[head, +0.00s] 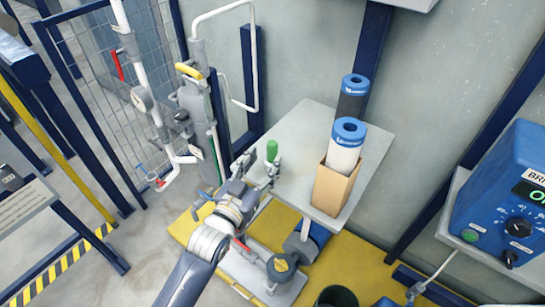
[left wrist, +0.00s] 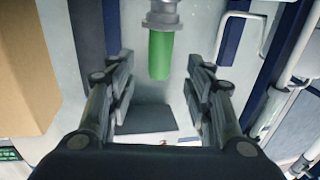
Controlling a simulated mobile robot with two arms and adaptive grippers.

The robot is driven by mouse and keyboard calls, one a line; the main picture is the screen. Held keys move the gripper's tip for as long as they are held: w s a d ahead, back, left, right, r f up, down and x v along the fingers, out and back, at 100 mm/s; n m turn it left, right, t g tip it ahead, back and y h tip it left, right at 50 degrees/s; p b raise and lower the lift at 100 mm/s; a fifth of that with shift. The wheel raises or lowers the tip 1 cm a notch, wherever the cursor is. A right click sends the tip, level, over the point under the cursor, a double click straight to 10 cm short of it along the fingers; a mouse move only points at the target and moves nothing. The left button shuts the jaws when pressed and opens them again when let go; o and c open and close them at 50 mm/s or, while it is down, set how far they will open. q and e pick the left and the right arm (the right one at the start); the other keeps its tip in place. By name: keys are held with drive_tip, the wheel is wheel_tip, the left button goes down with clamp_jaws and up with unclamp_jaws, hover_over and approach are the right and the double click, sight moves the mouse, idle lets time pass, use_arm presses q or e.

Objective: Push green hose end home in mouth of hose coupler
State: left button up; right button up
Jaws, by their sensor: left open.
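In the left wrist view the green hose end (left wrist: 160,55) meets a grey metal fitting (left wrist: 162,17), which looks like the hose coupler. How deep the green end sits in its mouth I cannot tell. My left gripper (head: 260,168) is open close to the green end. In the left wrist view the fingers of my left gripper (left wrist: 160,66) show on either side of it, apart from it. My right gripper is not in view.
A cardboard box (head: 333,189) holding a white filter cartridge (head: 345,152) stands on the grey table (head: 297,181), with a dark cartridge (head: 352,101) behind. A grey cylinder with pipes (head: 197,118) stands left of the table. A blue control box (head: 507,205) is at the right.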

sight(270, 153)
use_arm(q)
drive_tip(key=shift+x, duration=3)
drive_tip(key=shift+f, duration=0.1)
clamp_jaws()
